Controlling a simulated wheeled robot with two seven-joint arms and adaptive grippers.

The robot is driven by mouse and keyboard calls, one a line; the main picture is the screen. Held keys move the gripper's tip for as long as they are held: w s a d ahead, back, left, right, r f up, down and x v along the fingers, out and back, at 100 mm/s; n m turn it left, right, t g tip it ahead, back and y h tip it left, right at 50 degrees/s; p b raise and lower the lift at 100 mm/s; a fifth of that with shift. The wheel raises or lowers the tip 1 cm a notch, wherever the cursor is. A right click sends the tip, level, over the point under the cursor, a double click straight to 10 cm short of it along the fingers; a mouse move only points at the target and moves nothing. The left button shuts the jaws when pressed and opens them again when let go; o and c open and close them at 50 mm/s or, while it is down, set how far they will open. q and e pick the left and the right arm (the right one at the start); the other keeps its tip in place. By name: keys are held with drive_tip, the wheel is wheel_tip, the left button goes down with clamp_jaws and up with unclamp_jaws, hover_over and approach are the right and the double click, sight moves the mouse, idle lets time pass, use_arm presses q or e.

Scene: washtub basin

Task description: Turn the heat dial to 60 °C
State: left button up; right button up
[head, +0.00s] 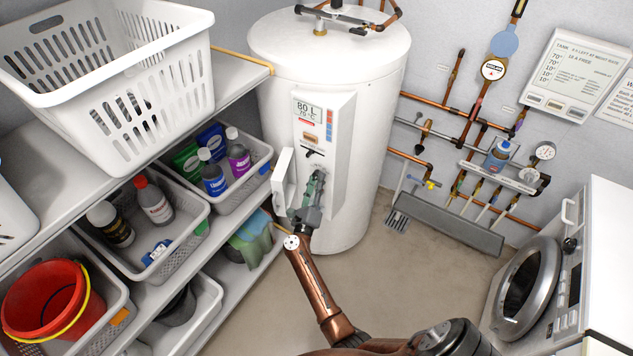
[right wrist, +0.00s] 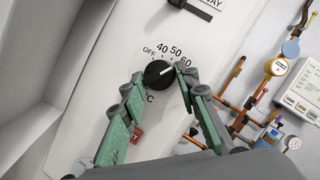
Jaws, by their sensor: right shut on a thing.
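The black round heat dial (right wrist: 156,74) sits on the white front panel (right wrist: 105,60) of the water heater. The scale around it reads OFF, 40, 50 and 60. The dial's white pointer line is tilted up to the right, roughly toward the 60 mark. In the head view the tall white water heater (head: 375,120) stands at the back, and my gripper hides the dial. My right gripper (head: 318,178) is at the panel; in the right wrist view its green-padded fingers (right wrist: 160,74) are shut on the dial from both sides. My left gripper is not in view.
A small white cover (head: 284,178) stands open left of my right gripper. A shelf with a white basket (head: 120,100) and several bins is at the left. Copper pipes (head: 440,102) run along the wall. A washing machine (head: 575,270) stands at the right.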

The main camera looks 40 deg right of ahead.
drive_tip(key=shift+r, duration=0.1)
drive_tip(key=o, duration=1.1)
